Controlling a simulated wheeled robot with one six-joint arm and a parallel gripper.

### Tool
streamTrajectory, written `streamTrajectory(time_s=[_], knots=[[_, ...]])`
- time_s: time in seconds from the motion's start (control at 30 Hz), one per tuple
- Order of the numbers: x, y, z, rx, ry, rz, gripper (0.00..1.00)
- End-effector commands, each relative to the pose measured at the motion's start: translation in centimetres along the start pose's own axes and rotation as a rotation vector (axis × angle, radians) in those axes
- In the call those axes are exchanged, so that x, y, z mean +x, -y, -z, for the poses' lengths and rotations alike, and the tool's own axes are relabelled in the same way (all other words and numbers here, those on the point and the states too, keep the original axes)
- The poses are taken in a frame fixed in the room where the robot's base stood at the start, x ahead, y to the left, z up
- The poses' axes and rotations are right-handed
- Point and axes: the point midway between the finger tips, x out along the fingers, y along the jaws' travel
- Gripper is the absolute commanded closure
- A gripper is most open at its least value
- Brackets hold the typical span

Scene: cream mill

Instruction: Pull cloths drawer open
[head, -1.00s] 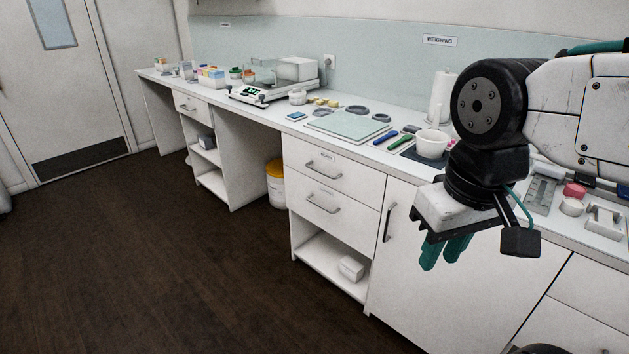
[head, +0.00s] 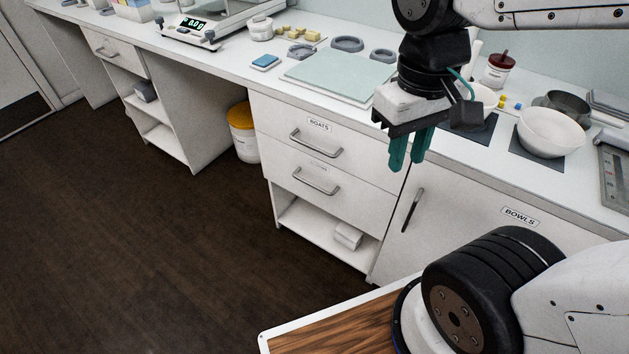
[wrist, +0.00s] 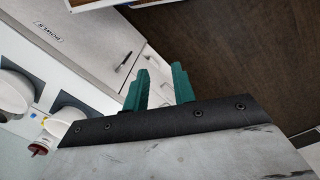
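Two drawers sit in the white cabinet in the head view. The upper drawer (head: 342,139) is labelled BOATS and has a bar handle (head: 315,147). The lower drawer (head: 350,190) has a small label too blurred to read for sure, and a bar handle (head: 315,183). Both drawers are shut. My gripper (head: 408,166) has green fingers pointing down, in front of the counter and to the right of both handles, touching neither. In the wrist view my gripper (wrist: 160,70) shows a gap between its fingers with nothing held.
An open shelf with a white box (head: 348,236) is below the drawers. A cupboard door labelled BOWLS (head: 480,235) with an upright handle is to the right. The counter holds a pale green mat (head: 340,73) and white bowl (head: 550,132). Dark floor on the left is clear.

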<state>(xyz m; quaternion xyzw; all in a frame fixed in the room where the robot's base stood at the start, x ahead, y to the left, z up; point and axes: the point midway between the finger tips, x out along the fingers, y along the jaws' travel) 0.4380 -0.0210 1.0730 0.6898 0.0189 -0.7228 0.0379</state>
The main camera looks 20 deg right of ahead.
Motion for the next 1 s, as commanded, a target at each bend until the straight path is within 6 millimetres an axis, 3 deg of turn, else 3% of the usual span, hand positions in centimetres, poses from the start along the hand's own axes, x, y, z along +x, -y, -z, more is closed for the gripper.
streamTrajectory(time_s=[0.3, 0.57, 0.77, 1.0], knots=[[6.0, 0.0, 5.7, -0.149, 0.326, -0.197, 0.74], [12.1, -0.3, 11.2, -0.252, 0.5, -0.464, 0.74], [18.0, -0.3, 15.5, -0.33, 0.56, -0.711, 0.74], [26.8, 0.4, 20.5, -0.439, 0.506, -1.021, 0.74]])
